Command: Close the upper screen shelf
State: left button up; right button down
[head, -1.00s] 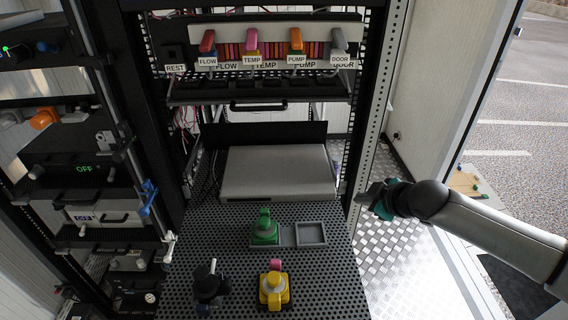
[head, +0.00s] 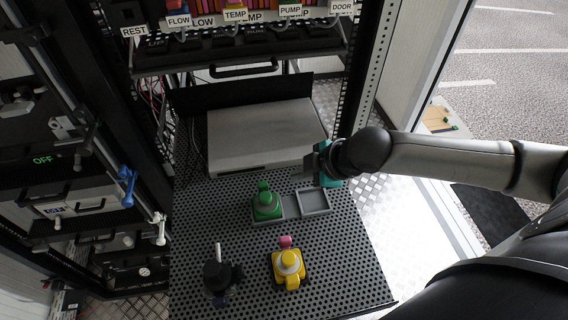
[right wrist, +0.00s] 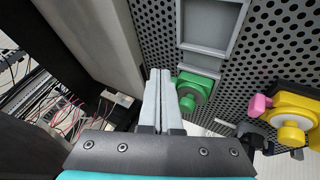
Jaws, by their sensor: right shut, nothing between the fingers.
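The rack's upper shelf (head: 160,68) is a black tray with a bar handle (head: 244,68) on its front, below the labelled switches in the head view. I cannot tell for sure whether it is the screen shelf, or how far out it stands. Below it lies a flat grey unit (head: 262,138) with an upright black panel (head: 205,95) behind it. My right gripper (head: 312,163) is shut and empty, beside the grey unit's right front corner and above the perforated deck. The wrist view shows its closed fingers (right wrist: 163,88). My left gripper is out of view.
The perforated deck (head: 255,240) carries a green valve (head: 266,203), a grey square tray (head: 313,201), a yellow valve (head: 288,266) and a black valve (head: 218,275). A rack upright (head: 366,75) stands right of the shelf. Another rack fills the left side.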

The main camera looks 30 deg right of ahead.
aim_at(274, 169)
jog(key=x, duration=0.5)
jog(key=shift+w+a+f, duration=0.15)
jog(key=shift+w, duration=0.05)
jog(key=shift+w+d, duration=0.2)
jog(key=shift+w, duration=0.35)
jog(key=shift+w+d, duration=0.15)
jog(key=shift+w, duration=0.4)
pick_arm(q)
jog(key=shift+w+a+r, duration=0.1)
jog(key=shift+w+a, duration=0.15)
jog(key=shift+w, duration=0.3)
pick_arm(e)
jog(key=shift+w+d, duration=0.2)
jog(key=shift+w, duration=0.5)
